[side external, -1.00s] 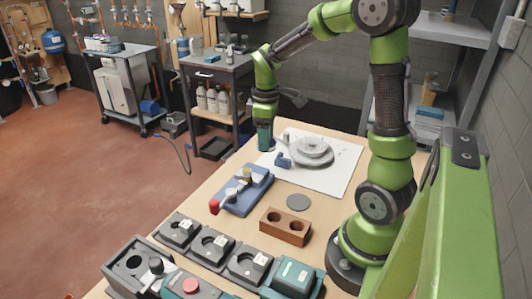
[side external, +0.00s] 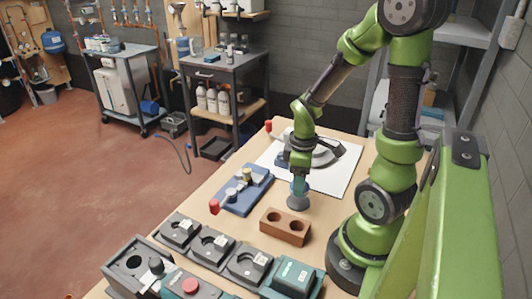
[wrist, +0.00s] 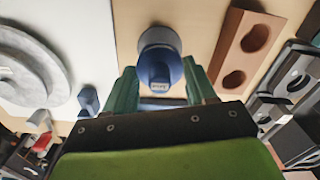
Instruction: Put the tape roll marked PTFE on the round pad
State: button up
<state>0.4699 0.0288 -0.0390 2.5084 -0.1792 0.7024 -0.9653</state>
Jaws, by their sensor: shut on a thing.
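My gripper (side external: 299,180) points down over the round pad (side external: 298,204), near the middle of the table. It is shut on a blue tape roll (wrist: 160,68), whose small label appears to read PTFE. The roll sits between the two teal fingers in the wrist view. The grey round pad also shows in the wrist view (wrist: 158,36), partly hidden behind the roll. I cannot tell whether the roll touches the pad.
A brown block with two holes (side external: 285,226) stands close in front of the pad. A blue tray with fittings (side external: 243,190) lies left. A white sheet (side external: 335,180) with a grey disc (wrist: 28,68) lies behind. Another small blue object (wrist: 88,100) is beside the disc.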

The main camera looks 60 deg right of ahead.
jog(key=shift+f, duration=1.95)
jog(key=o, duration=0.8)
jog(key=shift+f, duration=0.15)
jog(key=shift+o, duration=0.2)
notch_tip(320, 180, up, 12)
jog(key=w+a+r+m+t+y, duration=0.2)
jog(key=a+r+m+t, duration=0.5)
jog(key=a+r, duration=0.4)
jog(key=w+a, duration=0.1)
jog(key=a, duration=0.2)
jog(key=shift+a, duration=0.4)
